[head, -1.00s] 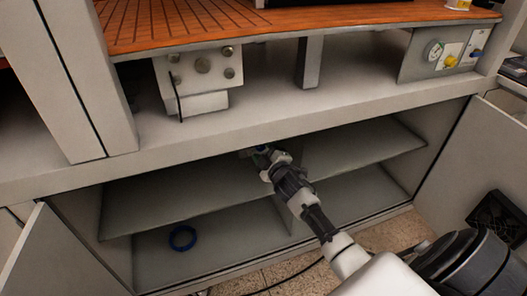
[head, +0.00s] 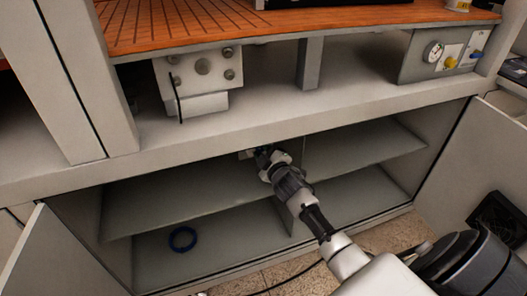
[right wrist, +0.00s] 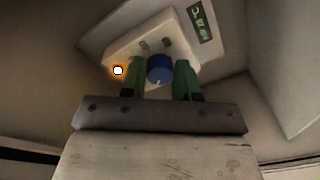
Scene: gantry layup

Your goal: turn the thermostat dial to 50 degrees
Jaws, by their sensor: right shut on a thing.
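The thermostat is a pale box (right wrist: 120,42) that shows in the right wrist view, tilted in the picture, with a small dark display (right wrist: 200,21) bearing light green marks that I cannot read surely. Its blue round dial (right wrist: 159,68) has a small light mark near its lower edge. My right gripper (right wrist: 160,79) has its green fingers on both sides of the dial and is shut on it. In the head view the right gripper (head: 264,153) reaches under the bench's front rail, into the open cabinet; the dial is hidden there. My left gripper is not in view.
A small lamp (right wrist: 118,71) glows orange-white beside the box. In the cabinet, a shelf (head: 160,197) lies under the gripper and a blue ring (head: 182,239) lies on the floor. Open doors (head: 60,258) stand at both sides. A gauge panel (head: 440,52) is at upper right.

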